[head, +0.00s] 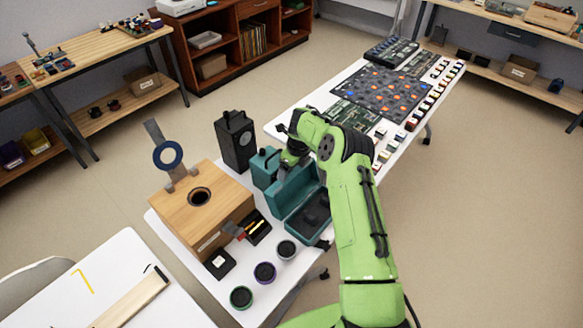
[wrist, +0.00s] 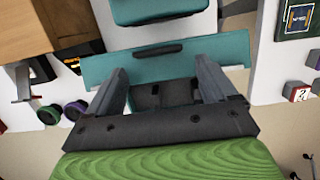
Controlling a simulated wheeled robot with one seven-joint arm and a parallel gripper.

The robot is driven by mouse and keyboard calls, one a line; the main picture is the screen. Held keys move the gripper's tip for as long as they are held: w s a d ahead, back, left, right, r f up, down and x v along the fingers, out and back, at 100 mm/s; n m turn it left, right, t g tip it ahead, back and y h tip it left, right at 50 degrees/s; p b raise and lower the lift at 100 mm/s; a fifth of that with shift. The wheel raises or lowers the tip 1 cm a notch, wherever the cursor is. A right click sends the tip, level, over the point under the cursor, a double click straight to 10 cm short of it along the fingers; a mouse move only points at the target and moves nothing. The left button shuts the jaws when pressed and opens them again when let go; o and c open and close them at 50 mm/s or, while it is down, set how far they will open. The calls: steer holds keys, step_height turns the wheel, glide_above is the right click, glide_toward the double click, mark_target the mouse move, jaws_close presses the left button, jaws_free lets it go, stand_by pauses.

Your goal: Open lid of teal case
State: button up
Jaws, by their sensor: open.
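The teal case (head: 290,222) stands on the white table, left of my arm. Its lid (head: 294,186) is raised, and the dark interior (head: 315,211) shows. In the wrist view the lid is a wide teal panel (wrist: 215,48) with a dark handle (wrist: 158,50); part of the dark interior (wrist: 178,92) shows below it. My gripper (wrist: 161,66) is open, its two fingers spread in front of the lid, with nothing seen between them but the case. I cannot tell whether they touch it. In the head view my gripper (head: 291,152) is partly hidden by my arm.
A second teal box (head: 265,167) stands just behind the case, with a black speaker (head: 236,141) beyond. A wooden box (head: 200,210) is to the left. Several round jars (head: 264,272) stand at the front. Circuit boards (head: 385,92) and small blocks cover the table's far end.

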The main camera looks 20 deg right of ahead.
step_height(320, 180, up, 15)
steer(key=s+d, duration=0.1)
steer(key=s, duration=0.1)
steer(key=shift+s+d+r, duration=0.2)
steer(key=shift+s+d, duration=0.1)
steer(key=shift+s, duration=0.05)
